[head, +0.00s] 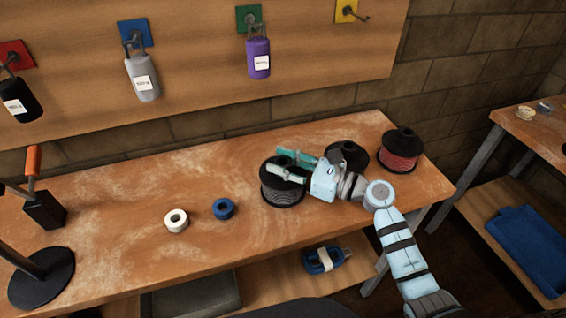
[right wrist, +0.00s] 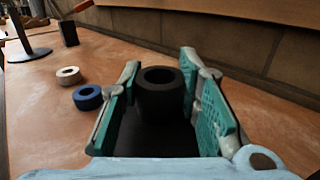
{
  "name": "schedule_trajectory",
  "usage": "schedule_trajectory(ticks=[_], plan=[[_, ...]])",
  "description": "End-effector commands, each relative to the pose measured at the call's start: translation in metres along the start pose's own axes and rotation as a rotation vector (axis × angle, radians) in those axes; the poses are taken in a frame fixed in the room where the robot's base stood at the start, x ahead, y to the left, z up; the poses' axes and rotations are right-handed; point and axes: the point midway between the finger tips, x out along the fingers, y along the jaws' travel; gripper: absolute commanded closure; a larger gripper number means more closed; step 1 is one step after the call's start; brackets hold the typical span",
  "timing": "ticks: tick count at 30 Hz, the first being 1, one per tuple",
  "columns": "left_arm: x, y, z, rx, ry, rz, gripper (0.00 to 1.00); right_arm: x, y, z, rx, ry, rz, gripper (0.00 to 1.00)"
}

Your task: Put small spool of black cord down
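The small spool of black cord (head: 282,194) is upright at the middle of the workbench, dark cord wound between black flanges. My right gripper (head: 277,161) reaches in from the right, its teal fingers on either side of the spool's raised hub. I cannot tell whether the spool's underside touches the bench. My left gripper is not in view.
Another black spool (head: 347,153) stands close behind my gripper, and a red-cord spool (head: 401,152) stands right of it. A blue tape roll (head: 223,208) and white tape roll (head: 176,220) lie left. The bench (head: 120,215) is clear around the rolls.

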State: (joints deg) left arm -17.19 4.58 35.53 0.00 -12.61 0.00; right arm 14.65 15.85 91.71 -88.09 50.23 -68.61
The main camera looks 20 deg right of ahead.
Motion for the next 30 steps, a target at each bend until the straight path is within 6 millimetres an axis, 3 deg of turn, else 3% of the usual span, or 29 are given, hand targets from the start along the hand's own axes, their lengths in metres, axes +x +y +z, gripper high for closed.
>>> schedule_trajectory(ticks=[14, 24, 30], plan=[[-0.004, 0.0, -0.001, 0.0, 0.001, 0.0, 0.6, -0.006, -0.001, 0.003, -0.001, 0.002, -0.001, 0.56], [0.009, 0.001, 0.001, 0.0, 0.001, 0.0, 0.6, -0.081, 0.0, 0.0, -0.003, 0.007, 0.0, 0.56], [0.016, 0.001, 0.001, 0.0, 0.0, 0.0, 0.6, -0.115, 0.0, 0.001, -0.002, 0.003, 0.002, 0.56]])
